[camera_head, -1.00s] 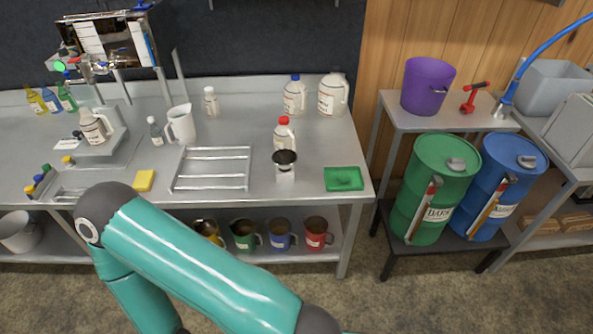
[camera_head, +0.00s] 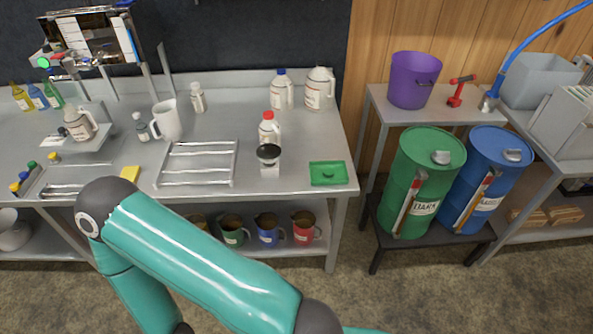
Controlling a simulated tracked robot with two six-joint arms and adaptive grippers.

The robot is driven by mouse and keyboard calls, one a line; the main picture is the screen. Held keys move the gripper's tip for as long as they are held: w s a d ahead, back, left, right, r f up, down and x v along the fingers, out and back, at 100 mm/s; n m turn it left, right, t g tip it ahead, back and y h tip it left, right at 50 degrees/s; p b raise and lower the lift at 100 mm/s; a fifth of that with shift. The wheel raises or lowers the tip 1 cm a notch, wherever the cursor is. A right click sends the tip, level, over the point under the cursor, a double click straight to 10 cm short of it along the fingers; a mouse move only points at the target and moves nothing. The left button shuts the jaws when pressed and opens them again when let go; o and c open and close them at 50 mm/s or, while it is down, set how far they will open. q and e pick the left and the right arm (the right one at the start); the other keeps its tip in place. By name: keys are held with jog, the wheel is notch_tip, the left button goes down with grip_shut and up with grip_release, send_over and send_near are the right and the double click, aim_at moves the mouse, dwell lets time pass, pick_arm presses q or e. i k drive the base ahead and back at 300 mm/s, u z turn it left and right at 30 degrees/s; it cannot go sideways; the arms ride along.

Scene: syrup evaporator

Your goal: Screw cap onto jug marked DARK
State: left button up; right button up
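Several white jugs with labels too small to read stand on the steel table. One jug (camera_head: 78,124) is on a raised platform at the left. A jug with a red cap (camera_head: 268,130) stands behind a small dark-topped stand. A jug with a blue cap (camera_head: 281,90) and a jug with a pale top (camera_head: 319,92) stand at the back right. Small coloured caps show at the left front edge: a yellow cap (camera_head: 14,187), a blue cap (camera_head: 23,175) and a green cap (camera_head: 32,165). A yellow one (camera_head: 54,157) lies near the platform. Neither gripper is visible; my teal arm crosses the bottom.
A wire rack (camera_head: 198,164), a yellow sponge (camera_head: 130,173), a white pitcher (camera_head: 167,121) and a green tray (camera_head: 327,173) occupy the table (camera_head: 215,110). Coloured mugs fill the lower shelf.

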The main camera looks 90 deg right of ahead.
aim_at(77, 122)
jog(key=u, duration=0.6)
jog(key=i, duration=0.15)
jog(key=z, duration=3.25)
jog(key=i, duration=1)
jog(key=u, duration=0.35)
